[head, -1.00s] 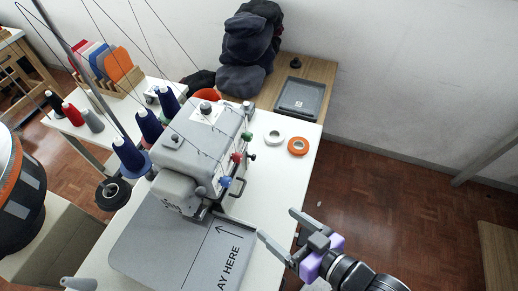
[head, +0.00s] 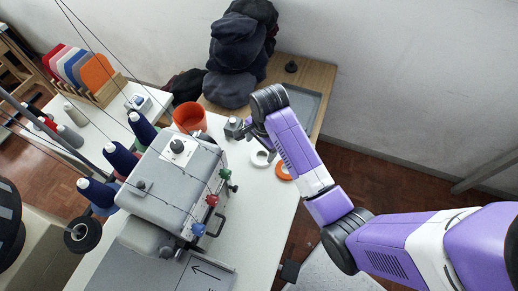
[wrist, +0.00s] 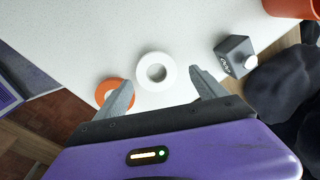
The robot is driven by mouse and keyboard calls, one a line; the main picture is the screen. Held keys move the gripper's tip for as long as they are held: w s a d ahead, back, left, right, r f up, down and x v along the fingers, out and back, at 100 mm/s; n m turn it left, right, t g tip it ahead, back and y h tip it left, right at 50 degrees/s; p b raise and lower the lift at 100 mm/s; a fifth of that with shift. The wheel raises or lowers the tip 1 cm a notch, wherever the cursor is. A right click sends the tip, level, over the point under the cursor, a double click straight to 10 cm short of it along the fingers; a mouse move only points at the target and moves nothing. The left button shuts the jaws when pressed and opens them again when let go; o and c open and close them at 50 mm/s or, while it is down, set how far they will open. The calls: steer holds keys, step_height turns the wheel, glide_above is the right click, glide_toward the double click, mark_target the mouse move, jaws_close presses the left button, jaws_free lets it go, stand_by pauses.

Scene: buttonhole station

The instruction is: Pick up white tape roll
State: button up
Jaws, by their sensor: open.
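The white tape roll (wrist: 156,58) lies flat on the white table, just beyond and between my fingertips in the wrist view.
An orange tape roll (wrist: 112,92) lies beside the white one, close to my left finger. A small grey box with a white knob (wrist: 236,56) stands near my right finger. The grey sewing machine (head: 172,182) and an orange cup (head: 189,117) stand nearby.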

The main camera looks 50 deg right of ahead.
mark_target(262, 158)
steer(key=shift+m+g, duration=0.8)
steer(key=f, duration=0.3)
steer(key=d+f+p, duration=0.1)
steer(key=f, duration=0.2)
steer(key=shift+c, duration=0.2)
steer(key=shift+r, duration=0.1)
steer(key=c, duration=1.1)
